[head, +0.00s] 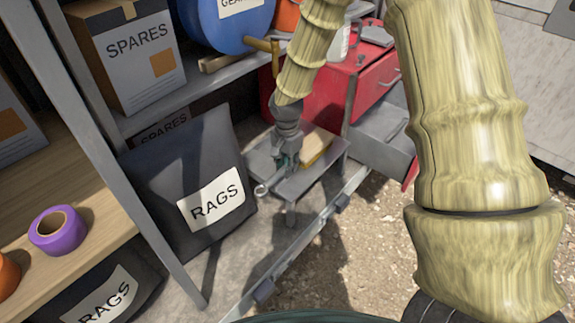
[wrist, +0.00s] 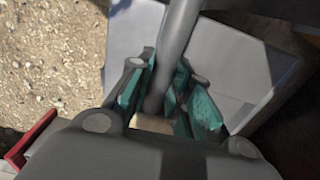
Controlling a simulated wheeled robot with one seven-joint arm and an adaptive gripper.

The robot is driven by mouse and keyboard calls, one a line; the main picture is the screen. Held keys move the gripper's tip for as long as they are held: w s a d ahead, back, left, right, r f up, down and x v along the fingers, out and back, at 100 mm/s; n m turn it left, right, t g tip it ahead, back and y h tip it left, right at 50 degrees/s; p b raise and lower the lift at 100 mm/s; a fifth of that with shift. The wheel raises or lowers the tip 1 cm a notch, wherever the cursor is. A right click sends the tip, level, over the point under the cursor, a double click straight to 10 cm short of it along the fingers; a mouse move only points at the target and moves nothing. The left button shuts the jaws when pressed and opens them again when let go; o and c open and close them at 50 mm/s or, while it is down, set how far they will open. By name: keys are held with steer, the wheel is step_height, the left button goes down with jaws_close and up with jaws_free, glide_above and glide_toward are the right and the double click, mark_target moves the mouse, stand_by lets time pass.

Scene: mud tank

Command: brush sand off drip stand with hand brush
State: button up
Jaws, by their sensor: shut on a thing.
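The brush's yellow-tan head lies right of my gripper, over or on the stand; contact cannot be told. A ring end shows to the left. In the wrist view, the teal fingers (wrist: 168,95) close around the grey handle (wrist: 180,35). The stand's grey top (wrist: 235,65) lies behind. I cannot make out sand on it.
A rags bag (head: 190,165) stands close on the left and a red cabinet (head: 375,90) behind right. A shelf upright (head: 110,165) and a shelf with a spares box (head: 130,60) are near. Gravelly ground (head: 350,250) is open in front.

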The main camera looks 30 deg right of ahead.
mark_target(308, 146)
steer(key=shift+f, duration=0.3)
steer(key=shift+w+d+r, duration=0.1)
steer(key=shift+w+d+r+p, duration=0.1)
steer(key=shift+w+d+p, duration=0.15)
steer(key=shift+d+p, duration=0.3)
steer(key=shift+w+d+p, duration=0.25)
steer(key=shift+d+p, duration=0.05)
steer(key=shift+d, duration=0.4)
steer(key=shift+w+d, duration=0.15)
steer(key=shift+d, duration=0.2)
steer(key=shift+w+d+f+p, duration=0.1)
steer(key=shift+w+d+p, duration=0.35)
steer(key=shift+d, duration=0.5)
steer(key=shift+w+d+f+p, duration=0.1)
steer(key=shift+w+d+p, duration=0.3)
steer(key=shift+d, duration=0.5)
steer(key=shift+w+d+f+p, duration=0.1)
steer(key=shift+w+d+p, duration=0.2)
steer(key=shift+d+p, duration=0.5)
jaws_close()
steer(key=shift+w+d+r, duration=0.15)
steer(key=shift+w+d, duration=0.1)
steer(key=shift+d, duration=0.4)
